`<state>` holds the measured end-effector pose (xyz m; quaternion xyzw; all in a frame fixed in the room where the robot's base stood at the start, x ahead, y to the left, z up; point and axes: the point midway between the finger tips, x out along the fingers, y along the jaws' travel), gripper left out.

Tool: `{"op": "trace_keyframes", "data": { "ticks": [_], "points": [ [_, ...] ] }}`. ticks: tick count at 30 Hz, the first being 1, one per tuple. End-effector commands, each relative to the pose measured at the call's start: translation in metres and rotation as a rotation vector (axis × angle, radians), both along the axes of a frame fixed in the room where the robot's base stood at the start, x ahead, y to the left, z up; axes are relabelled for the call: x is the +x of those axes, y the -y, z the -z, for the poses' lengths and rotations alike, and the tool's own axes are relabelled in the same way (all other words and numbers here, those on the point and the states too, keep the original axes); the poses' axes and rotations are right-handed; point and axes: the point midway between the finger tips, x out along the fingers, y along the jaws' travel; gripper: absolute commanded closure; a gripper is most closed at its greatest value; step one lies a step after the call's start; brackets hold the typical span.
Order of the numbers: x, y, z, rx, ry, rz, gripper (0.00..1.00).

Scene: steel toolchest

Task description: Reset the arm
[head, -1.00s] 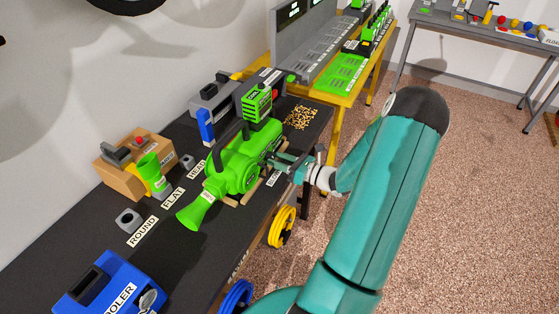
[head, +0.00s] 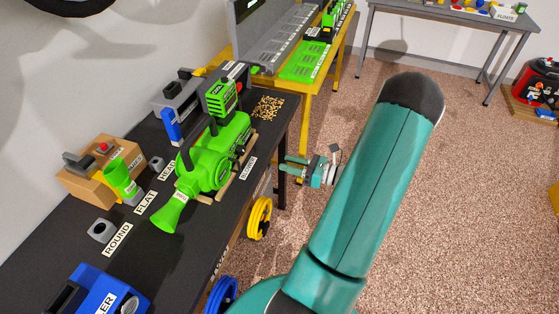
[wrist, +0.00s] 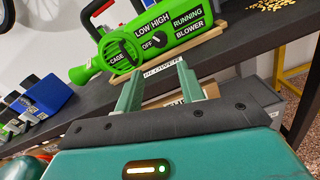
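My gripper (head: 298,167) is off the right edge of the black table, beside the green blower, with a clear gap between them. In the wrist view its two teal fingers (wrist: 160,88) stand apart with nothing between them. The green blower (head: 212,160) lies on its wooden rests on the table. The wrist view shows the blower (wrist: 155,38) beyond the fingers, with its cage, low/high, off and running labels. My teal arm bends over the floor at the right.
The black table (head: 60,222) also holds a blue cooler (head: 98,290), a cardboard box (head: 92,180) and a grey-blue tool (head: 180,105). Yellow (head: 259,218) and blue rings hang at its side. A yellow-framed bench (head: 305,62) stands behind. Speckled floor (head: 480,190) is open at right.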

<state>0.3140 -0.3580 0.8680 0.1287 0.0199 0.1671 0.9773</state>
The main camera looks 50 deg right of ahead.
Motion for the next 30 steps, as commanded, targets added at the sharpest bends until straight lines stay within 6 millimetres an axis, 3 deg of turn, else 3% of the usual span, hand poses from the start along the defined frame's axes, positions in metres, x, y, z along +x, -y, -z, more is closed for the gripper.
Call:
{"op": "trace_keyframes", "data": {
  "ticks": [20,25,30],
  "points": [
    [0.0,-0.002,-0.002,-0.009,-0.002,-0.012,0.61],
    [0.021,-0.035,-0.022,-0.128,-0.036,-0.159,0.61],
    [0.046,-0.101,-0.054,-0.377,-0.082,-0.441,0.61]
  ]
}}
